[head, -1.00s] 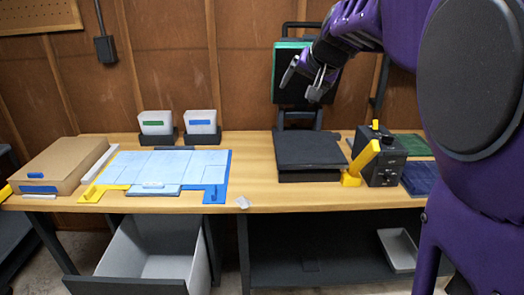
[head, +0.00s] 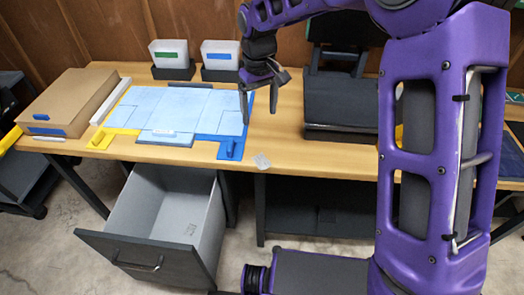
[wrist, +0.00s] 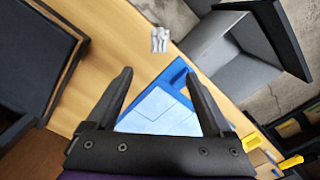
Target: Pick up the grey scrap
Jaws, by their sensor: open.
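The grey scrap (head: 262,161) is a small crumpled light-grey piece on the wooden tabletop near its front edge, right of the blue corner of the light-blue board. It also shows in the wrist view (wrist: 159,39), beyond my fingertips and a little above the picture's middle. My gripper (head: 259,99) is open and empty. It is above the table near the board's right edge, farther back than the scrap and apart from it. In the wrist view, my two fingers (wrist: 157,80) stand wide apart with the board's blue edge between them.
The light-blue board (head: 165,110) lies left on the table (head: 275,135), a cardboard box (head: 68,100) beyond it. Two small bins (head: 220,56) stand behind. A dark flat block (head: 340,103) lies right of my gripper. An open drawer (head: 165,215) juts out below the front edge.

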